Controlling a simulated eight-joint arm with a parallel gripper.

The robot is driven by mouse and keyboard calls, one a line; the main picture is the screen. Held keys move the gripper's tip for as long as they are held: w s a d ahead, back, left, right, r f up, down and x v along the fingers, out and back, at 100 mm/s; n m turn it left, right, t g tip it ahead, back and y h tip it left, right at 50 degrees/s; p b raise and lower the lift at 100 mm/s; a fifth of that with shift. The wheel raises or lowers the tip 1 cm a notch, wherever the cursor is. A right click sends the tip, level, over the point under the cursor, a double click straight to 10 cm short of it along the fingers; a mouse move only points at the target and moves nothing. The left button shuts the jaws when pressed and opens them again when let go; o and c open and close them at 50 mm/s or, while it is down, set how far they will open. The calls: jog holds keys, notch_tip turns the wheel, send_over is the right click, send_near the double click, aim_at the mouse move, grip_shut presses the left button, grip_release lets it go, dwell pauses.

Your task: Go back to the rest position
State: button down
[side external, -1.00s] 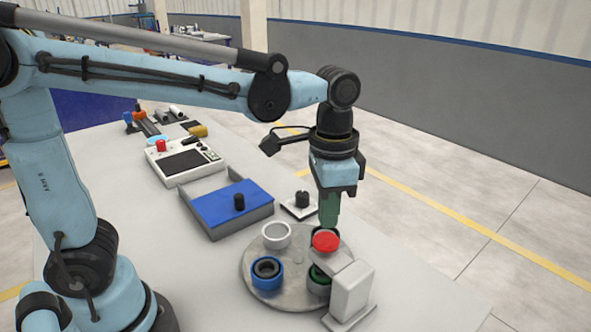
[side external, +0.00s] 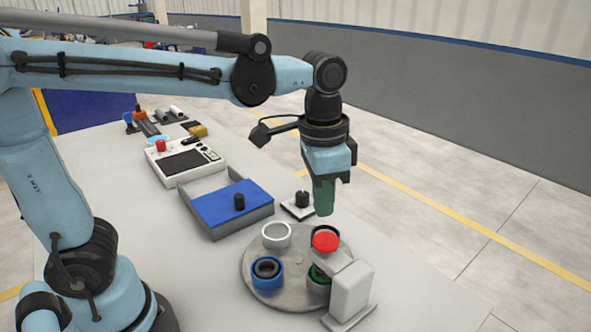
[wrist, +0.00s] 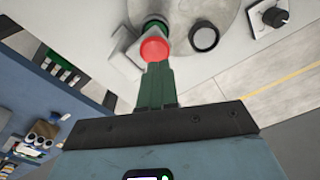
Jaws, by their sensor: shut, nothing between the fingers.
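My gripper (side external: 323,212) is shut and empty, hanging above the round grey plate (side external: 285,300). Its green fingers also show together in the wrist view (wrist: 156,88). A gap separates the fingertips from the red round cap (side external: 325,242) below. The cap also shows in the wrist view (wrist: 154,50), just past the fingers. Around the plate stand a white cup-like pipe (side external: 276,234), a blue ring with a dark piece inside (side external: 267,271) and a green ring (side external: 319,273), partly hidden. A dark pipe behind the red cap is mostly hidden, but shows in the wrist view (wrist: 204,38).
A white block unit (side external: 351,290) stands at the plate's right edge. A knob on a white base (side external: 299,204), a blue-topped tray (side external: 228,204) and a control box with a red button (side external: 184,163) lie behind. Open space surrounds my raised gripper.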

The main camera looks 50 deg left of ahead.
jog(key=s+a+f+n+t, duration=0.4)
jog(key=a+n+t, duration=0.1)
jog(key=a, duration=0.4)
jog(key=shift+a+f+n+t, duration=0.15)
jog(key=shift+a+n+t, duration=0.15)
jog(key=shift+t, duration=0.4)
